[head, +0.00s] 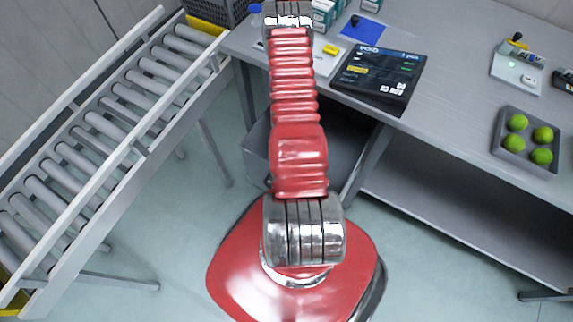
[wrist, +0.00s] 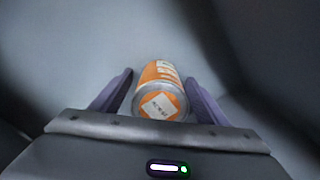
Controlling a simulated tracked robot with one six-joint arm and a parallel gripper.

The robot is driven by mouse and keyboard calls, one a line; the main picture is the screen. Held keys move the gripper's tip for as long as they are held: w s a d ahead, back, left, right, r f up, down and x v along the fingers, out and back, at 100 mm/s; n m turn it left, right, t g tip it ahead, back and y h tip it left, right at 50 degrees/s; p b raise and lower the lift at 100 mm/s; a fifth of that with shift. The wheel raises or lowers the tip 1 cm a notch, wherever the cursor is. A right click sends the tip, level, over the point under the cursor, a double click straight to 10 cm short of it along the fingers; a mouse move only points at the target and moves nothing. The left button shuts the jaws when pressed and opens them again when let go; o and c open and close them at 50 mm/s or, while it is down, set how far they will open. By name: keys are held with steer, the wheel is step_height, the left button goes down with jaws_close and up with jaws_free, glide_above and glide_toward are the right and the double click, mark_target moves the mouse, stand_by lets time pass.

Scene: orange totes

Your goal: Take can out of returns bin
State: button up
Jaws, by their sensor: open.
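An orange and white can (wrist: 160,88) with a silver end lies in the wrist view, that end towards the camera. My gripper (wrist: 159,76) is open, with one dark finger on each side of the can. I cannot tell whether either finger touches it. Smooth grey surfaces surround the can, blurred, and look like the inside of a bin. In the head view, a grey bin (head: 258,152) stands on the floor under the table edge, partly hidden by my red arm. My gripper and the can do not show there.
A roller conveyor (head: 95,140) runs along the left. The grey table (head: 455,95) holds a black panel (head: 380,75), a blue mat (head: 362,30) and a tray (head: 508,157) of green balls. A dark crate (head: 222,10) is at the top. Open floor lies between conveyor and table.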

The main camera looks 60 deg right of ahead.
stand_by(0.6)
steer(key=c, duration=1.4)
